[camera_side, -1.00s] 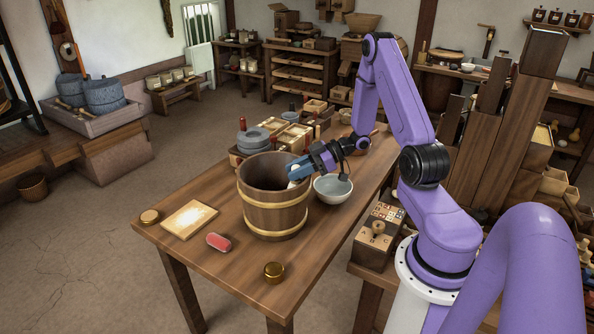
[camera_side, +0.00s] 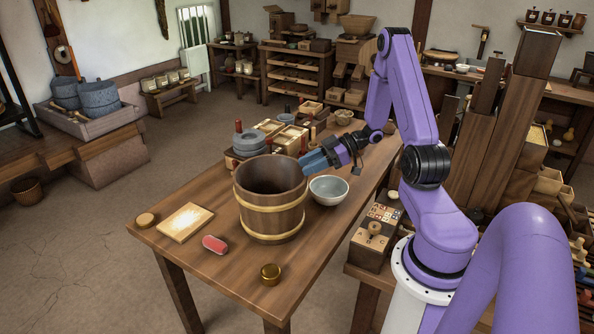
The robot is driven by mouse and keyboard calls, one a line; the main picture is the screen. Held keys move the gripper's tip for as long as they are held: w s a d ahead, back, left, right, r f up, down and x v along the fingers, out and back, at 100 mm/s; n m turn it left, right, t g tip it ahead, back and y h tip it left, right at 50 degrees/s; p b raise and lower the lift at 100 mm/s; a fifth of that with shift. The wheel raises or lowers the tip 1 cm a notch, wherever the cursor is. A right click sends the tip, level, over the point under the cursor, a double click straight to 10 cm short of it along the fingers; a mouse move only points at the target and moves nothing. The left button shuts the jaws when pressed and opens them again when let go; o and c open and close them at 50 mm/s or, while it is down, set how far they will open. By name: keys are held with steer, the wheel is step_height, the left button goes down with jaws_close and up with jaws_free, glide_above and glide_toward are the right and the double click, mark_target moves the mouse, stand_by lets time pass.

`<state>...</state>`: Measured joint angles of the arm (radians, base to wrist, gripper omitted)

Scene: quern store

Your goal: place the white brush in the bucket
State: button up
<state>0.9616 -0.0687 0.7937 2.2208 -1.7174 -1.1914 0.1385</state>
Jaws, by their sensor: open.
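The wooden bucket (camera_side: 270,207) with pale bands stands upright on the table; its inside bottom is hidden by its near wall. My gripper (camera_side: 306,165) is open, with its blue fingers at the bucket's right rim, above the grey bowl. Nothing shows between the fingers. I do not see the white brush; the bucket's wall could be hiding it.
The grey bowl (camera_side: 329,191) stands just right of the bucket. A red-topped brush (camera_side: 215,244), a pale board (camera_side: 185,222), a brass tin (camera_side: 270,273) and a round lid (camera_side: 146,219) lie in front and left. Trays (camera_side: 291,138) and grey stones (camera_side: 250,142) stand behind.

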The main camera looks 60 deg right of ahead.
steer(key=v, duration=0.6)
steer(key=w+a+r+n+g+h, duration=0.15)
steer(key=w+a+h, duration=0.35)
steer(key=w+a, duration=0.5)
steer(key=a+r+h, duration=0.3)
steer(key=a+r, duration=0.1)
steer(key=a, duration=0.6)
steer(key=s+a+r+n+g, duration=0.1)
steer(key=s+a+g, duration=0.3)
steer(key=s, duration=1)
steer(key=s+a+r+n+g+h, duration=0.1)
steer(key=s+a+g, duration=0.3)
steer(key=s, duration=1)
steer(key=shift+s+a+r, duration=0.2)
steer(key=shift+a+r, duration=0.2)
steer(key=shift+a, duration=0.45)
